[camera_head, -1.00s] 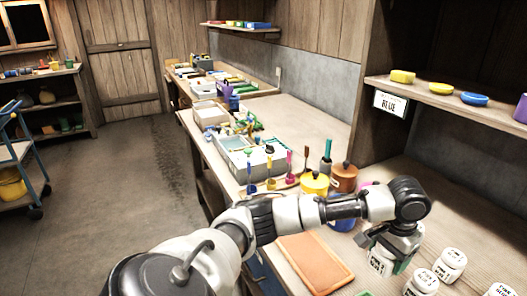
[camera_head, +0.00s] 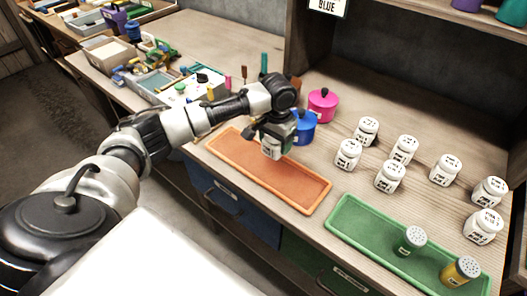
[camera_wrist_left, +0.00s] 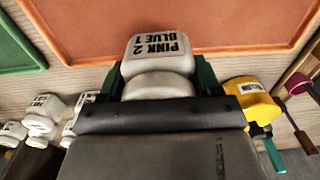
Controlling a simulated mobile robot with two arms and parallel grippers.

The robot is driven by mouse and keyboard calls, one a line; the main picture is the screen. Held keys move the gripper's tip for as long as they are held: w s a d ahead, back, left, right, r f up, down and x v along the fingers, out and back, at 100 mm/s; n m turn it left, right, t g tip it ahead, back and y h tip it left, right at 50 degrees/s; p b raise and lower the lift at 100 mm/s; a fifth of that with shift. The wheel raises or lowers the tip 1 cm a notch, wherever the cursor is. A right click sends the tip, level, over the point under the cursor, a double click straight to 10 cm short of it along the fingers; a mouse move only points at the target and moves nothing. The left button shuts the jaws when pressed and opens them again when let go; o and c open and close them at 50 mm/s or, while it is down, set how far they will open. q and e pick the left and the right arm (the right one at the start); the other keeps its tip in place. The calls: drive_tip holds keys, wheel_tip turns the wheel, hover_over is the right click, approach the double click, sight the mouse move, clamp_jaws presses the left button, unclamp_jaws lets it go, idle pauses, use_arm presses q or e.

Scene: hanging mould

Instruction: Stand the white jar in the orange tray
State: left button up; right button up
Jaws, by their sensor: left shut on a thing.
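My left gripper (camera_head: 273,136) is shut on a white jar (camera_head: 271,149) and holds it over the orange tray (camera_head: 305,186), near the tray's back edge. The jar looks about upright in the head view; I cannot tell whether its base touches the tray. In the left wrist view the jar (camera_wrist_left: 158,55), labelled PINK 2 BLUE 1, sits between the green fingers of the gripper (camera_wrist_left: 157,82). The orange tray (camera_wrist_left: 205,25) lies beyond it. No other jar shows in the orange tray. My right gripper is out of view.
Several other white jars (camera_head: 404,149) stand to the right. A blue pot (camera_head: 304,128) and a pink pot (camera_head: 322,104) stand just behind the gripper.

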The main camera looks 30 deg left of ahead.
sight(265, 145)
use_arm(q)
drive_tip(key=shift+s+a+f, duration=0.35)
drive_tip(key=shift+a, duration=0.2)
drive_tip(key=shift+s+a+f, duration=0.35)
drive_tip(key=shift+a, duration=0.2)
drive_tip(key=shift+s+a+f, duration=0.1)
drive_tip(key=shift+a+f, duration=0.05)
drive_tip(key=shift+f, duration=0.05)
wheel_tip(265, 145, down, 4)
drive_tip(key=shift+f, duration=0.1)
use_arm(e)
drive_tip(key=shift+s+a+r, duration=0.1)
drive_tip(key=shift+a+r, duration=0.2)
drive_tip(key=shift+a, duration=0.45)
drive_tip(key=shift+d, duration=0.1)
use_arm(q)
drive_tip(key=o, duration=1)
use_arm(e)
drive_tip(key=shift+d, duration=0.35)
